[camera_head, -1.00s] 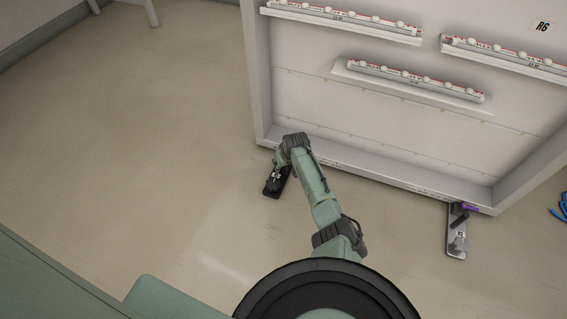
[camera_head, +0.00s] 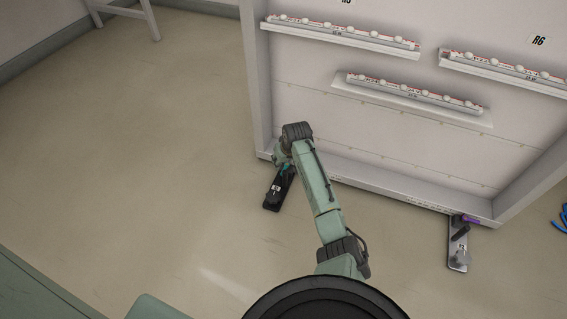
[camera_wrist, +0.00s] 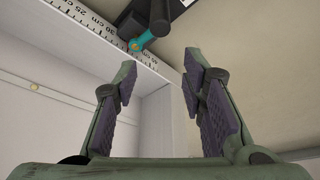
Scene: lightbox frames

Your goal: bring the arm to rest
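My arm shows in the head view, bent over in front of the white panel. My gripper (camera_wrist: 160,75) is open and empty in the wrist view, with clear space between its two fingers. In the head view its fingers are mostly hidden by the arm's own end. A black stand (camera_head: 277,192) with a teal part lies on the floor just below the arm's end. In the wrist view, the teal part (camera_wrist: 145,40) appears beyond the fingertips, apart from them.
The white panel (camera_head: 400,150) carries several rails with white knobs (camera_head: 410,92) and has a raised frame with a marked scale (camera_wrist: 90,22). A grey stand with a purple-topped part (camera_head: 458,250) is at right. Blue cable (camera_head: 563,215) lies at far right. Floor at left (camera_head: 130,130) is clear.

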